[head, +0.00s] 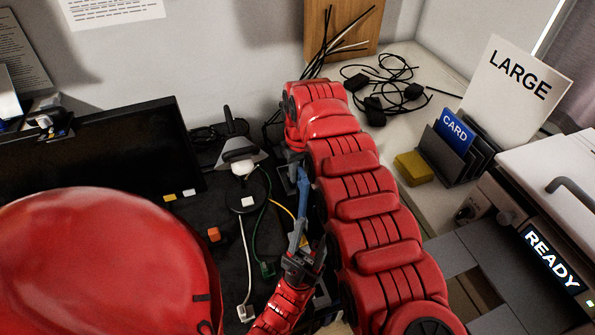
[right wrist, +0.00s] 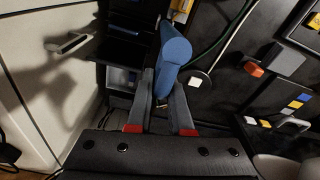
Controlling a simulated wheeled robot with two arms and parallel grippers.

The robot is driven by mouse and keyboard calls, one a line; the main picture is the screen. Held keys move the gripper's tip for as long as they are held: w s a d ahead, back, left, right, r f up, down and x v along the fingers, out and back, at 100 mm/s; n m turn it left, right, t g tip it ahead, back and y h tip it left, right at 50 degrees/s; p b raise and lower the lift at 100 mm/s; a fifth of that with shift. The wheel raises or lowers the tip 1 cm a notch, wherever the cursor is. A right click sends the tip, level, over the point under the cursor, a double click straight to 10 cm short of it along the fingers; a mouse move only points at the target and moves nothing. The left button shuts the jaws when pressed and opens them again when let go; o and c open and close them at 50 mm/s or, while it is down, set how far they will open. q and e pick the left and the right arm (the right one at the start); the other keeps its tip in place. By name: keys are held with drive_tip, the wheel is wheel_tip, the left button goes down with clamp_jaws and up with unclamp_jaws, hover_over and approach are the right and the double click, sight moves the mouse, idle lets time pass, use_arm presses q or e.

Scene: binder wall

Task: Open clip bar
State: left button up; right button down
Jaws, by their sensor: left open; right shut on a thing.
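A blue bar (head: 297,235) stands out over the dark panel in the middle of the head view. I cannot tell for sure that it is the clip bar. My right gripper (head: 296,172) is at its upper end, partly hidden by my arm. My left gripper (head: 305,258) is open near the lower end of the bar in the head view. I cannot tell whether it touches the bar.
Green, white and yellow cables hang by the dark panel, with an orange block (head: 213,234) to the left. A black monitor (head: 100,150) stands at left. A card holder (head: 447,150), a yellow block (head: 412,167) and a machine with a READY display (head: 551,258) are at right.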

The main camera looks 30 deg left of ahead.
drive_tip(key=c, duration=0.8)
unclamp_jaws()
drive_tip(key=shift+d+r, duration=0.1)
drive_tip(key=shift+d, duration=0.05)
drive_tip(key=shift+c, duration=0.2)
drive_tip(key=shift+r, duration=0.1)
drive_tip(key=r, duration=1)
drive_tip(key=shift+s+d+r+p, duration=0.15)
drive_tip(key=shift+s+d+p, duration=0.1)
drive_tip(key=shift+d+p, duration=0.15)
wheel_tip(320, 180, up, 7)
drive_tip(key=p, duration=0.3)
drive_tip(key=shift+s+d, duration=0.25)
drive_tip(key=shift+d, duration=0.05)
drive_tip(key=shift+f, duration=0.2)
